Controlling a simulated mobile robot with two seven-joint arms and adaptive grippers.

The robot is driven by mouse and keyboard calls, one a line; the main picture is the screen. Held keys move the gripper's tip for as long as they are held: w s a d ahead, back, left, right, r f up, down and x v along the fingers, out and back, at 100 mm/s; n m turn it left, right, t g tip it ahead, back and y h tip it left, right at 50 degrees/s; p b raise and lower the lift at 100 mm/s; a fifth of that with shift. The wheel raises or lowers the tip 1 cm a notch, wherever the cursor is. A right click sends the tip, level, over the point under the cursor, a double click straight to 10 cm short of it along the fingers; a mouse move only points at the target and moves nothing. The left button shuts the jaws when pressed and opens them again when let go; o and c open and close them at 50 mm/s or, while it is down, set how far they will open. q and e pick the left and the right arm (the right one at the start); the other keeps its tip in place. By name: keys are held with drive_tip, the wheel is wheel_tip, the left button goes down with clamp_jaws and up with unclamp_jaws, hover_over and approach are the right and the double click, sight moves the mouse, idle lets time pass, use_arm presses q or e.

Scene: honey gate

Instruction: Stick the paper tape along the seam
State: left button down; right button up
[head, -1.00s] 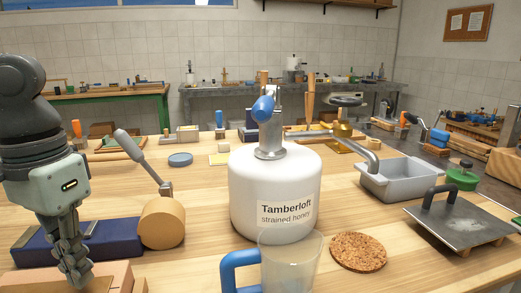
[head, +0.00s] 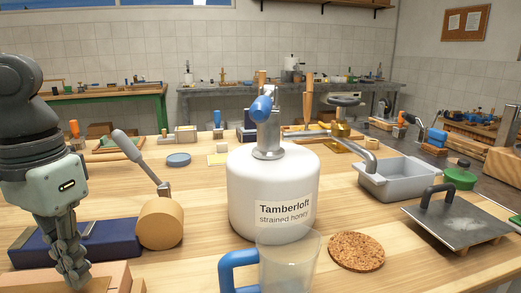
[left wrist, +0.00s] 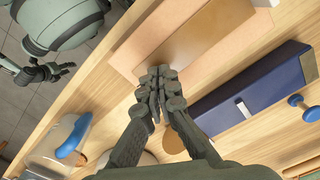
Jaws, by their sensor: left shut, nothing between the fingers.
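My left gripper (head: 76,280) is shut and empty at the lower left of the head view, pointing down over light wooden boards (head: 50,281). In the left wrist view, its closed fingers (left wrist: 154,92) lie over the near edge of a darker brown strip (left wrist: 200,38) on a paler board (left wrist: 150,72). The strip may be the paper tape; I cannot tell contact from closeness. The seam itself is not clear. Another gripper of mine, likely the right (left wrist: 50,73), shows small at the left wrist view's upper left; its jaw state is unclear.
The white honey tank (head: 270,190) and a clear blue-handled jug (head: 290,262) stand centrally. A cork mat (head: 356,252) and metal plate (head: 455,225) lie right.

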use_arm(q)
drive_tip(key=shift+f+b, duration=0.75)
drive_tip(key=shift+f, duration=0.1)
drive_tip(key=shift+r, duration=0.15)
idle(0.8)
drive_tip(key=shift+r+p, duration=2.2)
drive_tip(key=shift+r, duration=0.7)
